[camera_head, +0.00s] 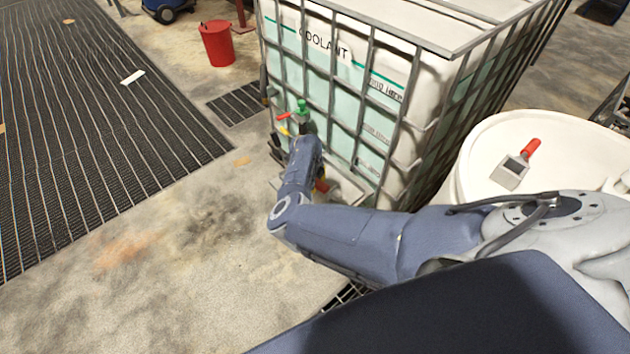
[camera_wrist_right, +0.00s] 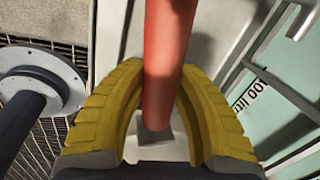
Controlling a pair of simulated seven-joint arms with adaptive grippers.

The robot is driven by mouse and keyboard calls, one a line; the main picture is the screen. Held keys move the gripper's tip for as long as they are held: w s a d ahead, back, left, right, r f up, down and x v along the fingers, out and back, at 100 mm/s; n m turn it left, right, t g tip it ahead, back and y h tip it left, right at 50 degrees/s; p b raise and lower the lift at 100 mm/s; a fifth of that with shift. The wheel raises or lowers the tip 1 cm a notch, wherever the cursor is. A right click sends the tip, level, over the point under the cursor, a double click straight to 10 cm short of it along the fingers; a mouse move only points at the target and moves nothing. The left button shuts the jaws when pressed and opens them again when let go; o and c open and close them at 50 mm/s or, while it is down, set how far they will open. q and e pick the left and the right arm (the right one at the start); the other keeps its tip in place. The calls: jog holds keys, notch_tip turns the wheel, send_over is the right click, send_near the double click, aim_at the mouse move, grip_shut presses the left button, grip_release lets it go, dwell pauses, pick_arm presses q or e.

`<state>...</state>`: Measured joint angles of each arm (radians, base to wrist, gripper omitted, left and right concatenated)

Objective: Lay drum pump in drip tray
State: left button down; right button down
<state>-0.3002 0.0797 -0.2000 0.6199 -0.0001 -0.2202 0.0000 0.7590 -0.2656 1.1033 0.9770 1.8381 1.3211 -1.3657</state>
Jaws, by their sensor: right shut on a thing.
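My right gripper (camera_wrist_right: 160,120) is shut on a red tube-like part with a grey end. I take this to be the drum pump (camera_wrist_right: 168,50); only a stretch of it shows between the yellow fingers. In the head view my right arm reaches to the front of the coolant container, and its wrist hides most of the gripper. A small red part (camera_head: 321,186) shows beside the wrist there. I cannot make out the drip tray with certainty in either view. My left gripper is not in view.
The caged coolant container (camera_head: 390,85) stands close beyond my right wrist, with a green-topped valve (camera_head: 302,108) on its front. A white drum (camera_head: 487,145) at right bears a red-handled tool (camera_head: 517,168). A red bucket (camera_head: 217,44) stands at the back.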

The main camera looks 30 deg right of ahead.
jog(key=shift+a+x, duration=0.2)
jog(key=shift+x, duration=1.2)
jog(key=shift+a+x, duration=0.25)
jog(key=shift+x, duration=1.1)
jog(key=shift+s+f, duration=0.15)
jog(key=shift+f, duration=0.1)
jog(key=c, duration=1)
grip_release()
jog(key=shift+s, duration=0.1)
jog(key=shift+s+a+f, duration=0.1)
jog(key=shift+a+f, duration=0.05)
jog(key=shift+d+v, duration=0.2)
jog(key=shift+v, duration=3.65)
